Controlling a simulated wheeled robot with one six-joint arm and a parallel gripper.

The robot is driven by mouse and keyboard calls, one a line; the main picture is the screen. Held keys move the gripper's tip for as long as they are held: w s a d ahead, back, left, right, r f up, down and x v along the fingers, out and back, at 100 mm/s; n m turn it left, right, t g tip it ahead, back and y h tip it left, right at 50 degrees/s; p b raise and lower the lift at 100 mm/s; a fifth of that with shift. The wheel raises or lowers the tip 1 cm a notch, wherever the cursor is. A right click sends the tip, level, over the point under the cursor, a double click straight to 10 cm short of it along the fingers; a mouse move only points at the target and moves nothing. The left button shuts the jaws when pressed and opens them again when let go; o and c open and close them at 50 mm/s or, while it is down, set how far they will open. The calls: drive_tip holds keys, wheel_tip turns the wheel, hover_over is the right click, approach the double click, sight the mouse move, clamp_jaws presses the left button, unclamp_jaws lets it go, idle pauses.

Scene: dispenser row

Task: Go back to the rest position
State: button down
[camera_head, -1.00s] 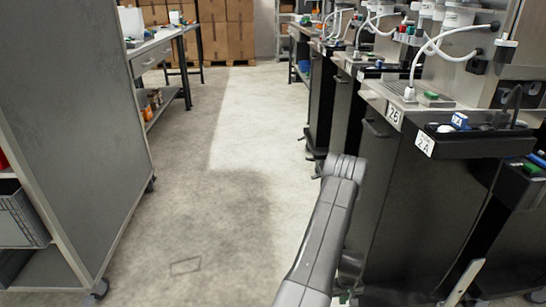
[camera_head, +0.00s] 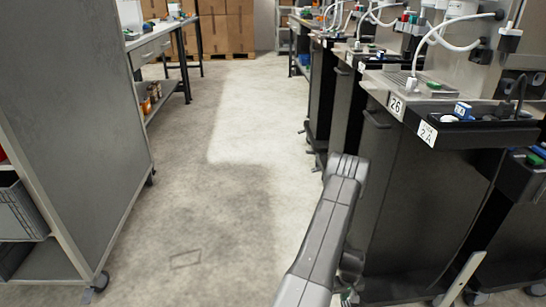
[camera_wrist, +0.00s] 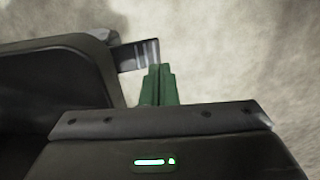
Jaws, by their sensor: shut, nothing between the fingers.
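My gripper (camera_wrist: 160,84) shows in the wrist view as green fingers, closed together with nothing between them. Pale floor lies beyond the fingertips, and a dark curved shape is at the left, partly cut off by the frame. In the head view my arm reaches up from the bottom edge, bent at its elbow in the lower middle. My gripper is not clearly visible in the head view.
A grey cabinet (camera_head: 85,120) is at the left. A workbench (camera_head: 150,42) and stacked boxes (camera_head: 225,28) are farther back. The aisle floor (camera_head: 225,175) between is clear.

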sight(344, 305)
drive_tip(key=f, duration=0.2)
drive_tip(key=f+b, duration=0.1)
drive_tip(key=f, duration=0.1)
drive_tip(key=shift+w+d+f, duration=0.1)
drive_tip(key=shift+d, duration=0.25)
drive_tip(key=shift+d+r+p, duration=0.1)
drive_tip(key=shift+r+p, duration=0.5)
drive_tip(key=shift+p, duration=0.1)
drive_tip(key=shift+d+r+p, duration=0.2)
drive_tip(key=shift+r+p, duration=0.35)
drive_tip(key=shift+p, duration=0.3)
wheel_tip(344, 305, up, 13)
drive_tip(key=p, duration=0.4)
drive_tip(key=shift+s+a+f+n+g+b, duration=0.3)
drive_tip(key=shift+a+f+n+g+b, duration=0.25)
drive_tip(key=shift+a+f, duration=0.4)
drive_tip(key=shift+s+a+f+n+g+b, duration=0.25)
drive_tip(key=shift+a+f+n+g, duration=0.1)
drive_tip(key=shift+a+f+g, duration=0.55)
drive_tip(key=shift+t, duration=0.25)
